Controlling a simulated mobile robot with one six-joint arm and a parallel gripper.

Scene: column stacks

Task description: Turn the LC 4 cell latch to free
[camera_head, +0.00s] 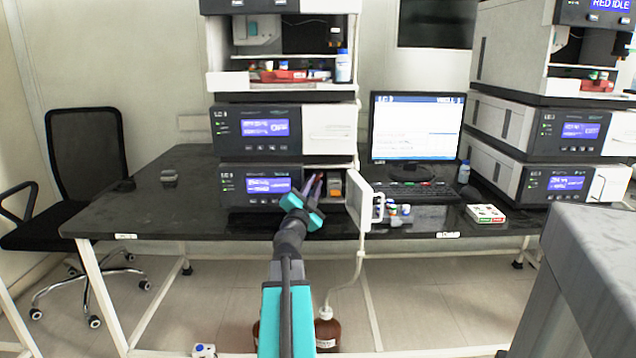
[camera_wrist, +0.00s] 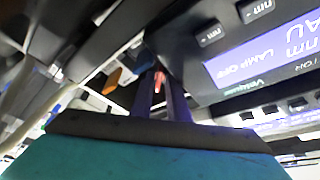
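The bottom instrument (camera_head: 262,186) of the middle stack has its front compartment open, with the white door (camera_head: 363,205) swung out to the right. My gripper (camera_head: 317,180) reaches into this opening. A small red piece (camera_wrist: 158,80), perhaps the latch lever, shows between the fingertips in the wrist view. My gripper's fingers (camera_wrist: 159,88) stand on both sides of it with a narrow gap between them. I cannot tell whether they touch it. An orange part (camera_head: 334,188) sits inside the compartment, right of the fingers. The latch's position is not readable.
The open door stands close on the right of my gripper. Small bottles (camera_head: 399,212), a monitor (camera_head: 417,127) and a keyboard (camera_head: 410,190) lie beyond it. A second instrument stack (camera_head: 545,150) is at the right. The left of the black bench (camera_head: 150,205) is mostly clear.

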